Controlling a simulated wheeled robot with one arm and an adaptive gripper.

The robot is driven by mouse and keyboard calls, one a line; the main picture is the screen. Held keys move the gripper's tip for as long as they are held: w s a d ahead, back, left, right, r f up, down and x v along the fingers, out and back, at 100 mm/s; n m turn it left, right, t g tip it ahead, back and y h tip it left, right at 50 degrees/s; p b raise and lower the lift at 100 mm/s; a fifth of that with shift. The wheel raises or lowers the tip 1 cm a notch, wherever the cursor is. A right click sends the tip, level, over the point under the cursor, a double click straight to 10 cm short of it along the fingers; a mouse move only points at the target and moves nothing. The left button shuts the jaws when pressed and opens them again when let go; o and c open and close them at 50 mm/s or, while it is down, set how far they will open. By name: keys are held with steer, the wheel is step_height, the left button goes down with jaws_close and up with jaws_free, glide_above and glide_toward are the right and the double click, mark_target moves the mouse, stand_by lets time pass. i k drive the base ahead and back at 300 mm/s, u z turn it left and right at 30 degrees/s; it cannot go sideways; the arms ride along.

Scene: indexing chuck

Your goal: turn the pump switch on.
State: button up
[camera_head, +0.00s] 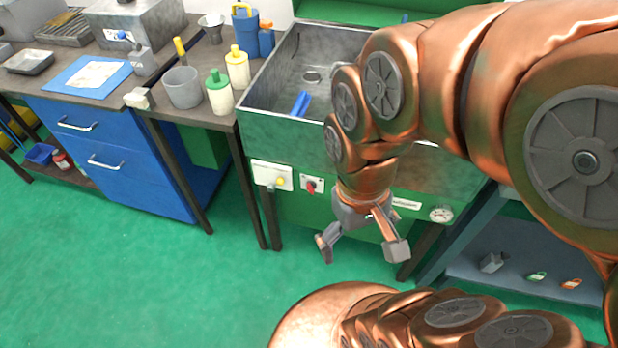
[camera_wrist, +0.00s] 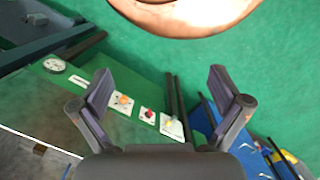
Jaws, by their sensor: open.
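A green sink-unit front carries several controls. A red knob on a white plate (camera_head: 311,186) shows left of my gripper; it also shows in the wrist view (camera_wrist: 147,114). To its left is a white box with a yellow button (camera_head: 272,177), also in the wrist view (camera_wrist: 172,124). An orange knob on a white plate (camera_wrist: 122,101) shows in the wrist view; my arm hides it in the head view. I cannot read which is the pump switch. My gripper (camera_head: 361,250) is open and empty, pointing down in front of the panel, apart from the controls.
A round gauge (camera_head: 441,214) sits at the panel's right end. The metal sink (camera_head: 262,97) is above, with a blue item (camera_head: 300,103) inside. Bottles and a grey cup (camera_head: 182,87) stand on the left bench. The green floor (camera_head: 180,290) in front is clear.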

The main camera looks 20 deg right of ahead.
mark_target(310, 185)
steer(key=u, duration=0.55)
steer(key=k, duration=1.3)
steer(key=u, duration=0.3)
steer(key=i, duration=0.6)
steer(key=u, duration=0.35)
